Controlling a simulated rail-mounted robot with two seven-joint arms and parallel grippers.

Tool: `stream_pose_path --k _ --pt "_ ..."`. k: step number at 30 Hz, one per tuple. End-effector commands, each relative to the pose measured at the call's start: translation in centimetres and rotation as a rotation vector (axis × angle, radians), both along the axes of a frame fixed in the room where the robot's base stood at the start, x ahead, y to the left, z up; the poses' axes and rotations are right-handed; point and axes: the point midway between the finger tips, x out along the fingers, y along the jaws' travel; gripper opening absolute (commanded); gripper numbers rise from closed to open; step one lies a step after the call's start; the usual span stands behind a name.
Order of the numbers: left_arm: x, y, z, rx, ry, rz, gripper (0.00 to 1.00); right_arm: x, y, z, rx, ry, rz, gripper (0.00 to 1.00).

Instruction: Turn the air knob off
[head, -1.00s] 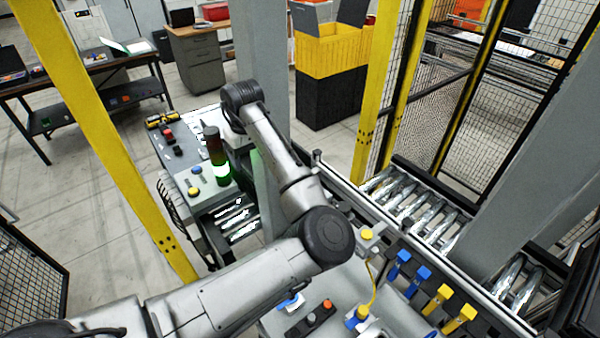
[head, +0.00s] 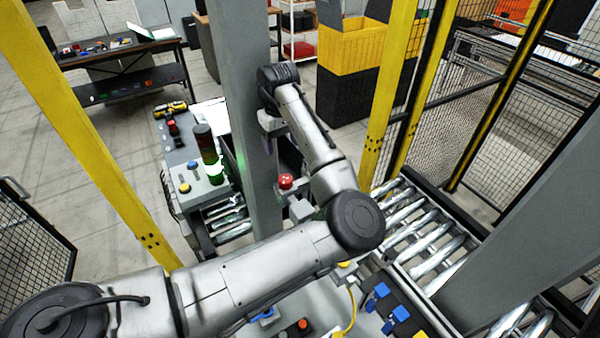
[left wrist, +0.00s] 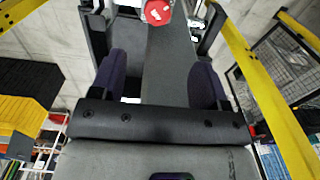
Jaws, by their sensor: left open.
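A red round knob (head: 286,182) sits on a grey box beside the grey post, right of centre in the head view. What seems to be the same red knob, with white marks on its face, shows in the left wrist view (left wrist: 158,11), cut by the top edge. It lies beyond my fingertips, roughly midway between them, and nothing touches it. My left gripper (left wrist: 158,78) is open and empty, with its two dark fingers apart. In the head view the left gripper (head: 272,142) hangs under the wrist near the post, above the knob. My right gripper is not in view.
The grey post (head: 245,90) stands close to my left gripper. A control panel with buttons and a lit green stack light (head: 214,170) is to its left. A roller conveyor (head: 425,225) is at right. Blue clips (head: 378,297) and yellow posts (head: 95,140) are nearby.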

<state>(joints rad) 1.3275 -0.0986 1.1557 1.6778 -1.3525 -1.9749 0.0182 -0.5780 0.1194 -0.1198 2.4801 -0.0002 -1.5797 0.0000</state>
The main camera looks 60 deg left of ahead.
Motion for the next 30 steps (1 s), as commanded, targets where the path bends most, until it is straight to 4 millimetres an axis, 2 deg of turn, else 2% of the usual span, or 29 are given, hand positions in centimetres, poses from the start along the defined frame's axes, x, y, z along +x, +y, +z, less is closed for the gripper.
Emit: stream_pose_path --k 5,8,21,30 --pt "0.0 0.0 -0.8 0.0 0.002 0.0 0.69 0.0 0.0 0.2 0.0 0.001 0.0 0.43" --pt "0.0 0.0 -2.0 -0.002 0.002 -0.001 0.69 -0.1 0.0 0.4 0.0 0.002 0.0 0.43" --pt "0.0 -0.1 -9.9 -0.002 0.002 0.0 0.69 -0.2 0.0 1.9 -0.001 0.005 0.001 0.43" --pt "0.0 0.0 -13.1 -0.001 0.001 0.0 0.69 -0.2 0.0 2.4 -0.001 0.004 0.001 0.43"
